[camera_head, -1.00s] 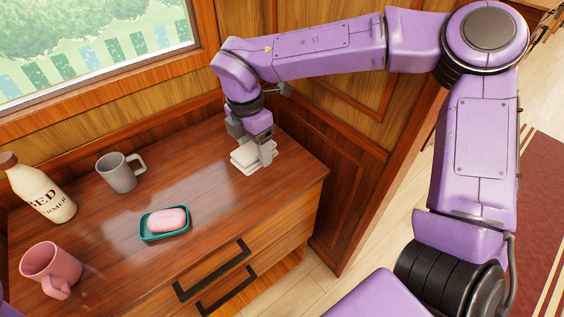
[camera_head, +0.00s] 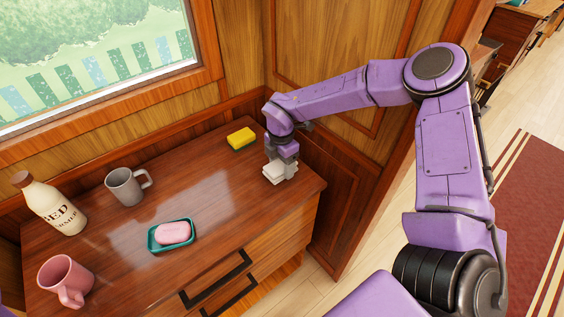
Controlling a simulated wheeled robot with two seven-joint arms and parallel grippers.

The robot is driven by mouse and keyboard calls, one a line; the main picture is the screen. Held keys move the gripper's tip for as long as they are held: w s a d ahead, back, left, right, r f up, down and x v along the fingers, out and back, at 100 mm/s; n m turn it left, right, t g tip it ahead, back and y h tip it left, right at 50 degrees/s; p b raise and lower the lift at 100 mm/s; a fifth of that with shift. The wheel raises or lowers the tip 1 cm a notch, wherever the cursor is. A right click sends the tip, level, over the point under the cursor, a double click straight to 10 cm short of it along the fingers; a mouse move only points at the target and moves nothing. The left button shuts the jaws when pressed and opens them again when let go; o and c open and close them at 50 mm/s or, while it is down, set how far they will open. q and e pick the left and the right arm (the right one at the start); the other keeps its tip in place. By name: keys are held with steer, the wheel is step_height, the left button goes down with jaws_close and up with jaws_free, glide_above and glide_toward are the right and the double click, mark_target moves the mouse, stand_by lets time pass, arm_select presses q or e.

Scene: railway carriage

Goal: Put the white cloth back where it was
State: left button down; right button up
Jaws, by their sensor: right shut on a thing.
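The white cloth (camera_head: 281,173) is a small folded stack near the right end of the brown cabinet top (camera_head: 213,205). My right gripper (camera_head: 283,160) comes down on it from above and is shut on it. I cannot tell whether the cloth touches the wood or hangs just above it. The gripper hides part of the cloth. My left gripper is not in view; only a sliver of purple shows at the lower left edge.
A yellow and dark sponge (camera_head: 241,139) lies behind and left of the cloth. A pink soap (camera_head: 173,232) sits in a teal dish (camera_head: 156,245). A grey mug (camera_head: 124,187), bottle (camera_head: 52,205) and pink mug (camera_head: 67,279) stand further left. Walls bound the back.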

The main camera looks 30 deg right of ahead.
mark_target(281, 165)
steer(key=shift+f, duration=0.25)
steer(key=o, duration=0.6)
steer(key=shift+s+a, duration=0.1)
steer(key=o, duration=0.4)
steer(key=shift+f, duration=0.1)
step_height(281, 165, up, 12)
steer(key=shift+r+b, duration=0.1)
steer(key=shift+b, duration=0.75)
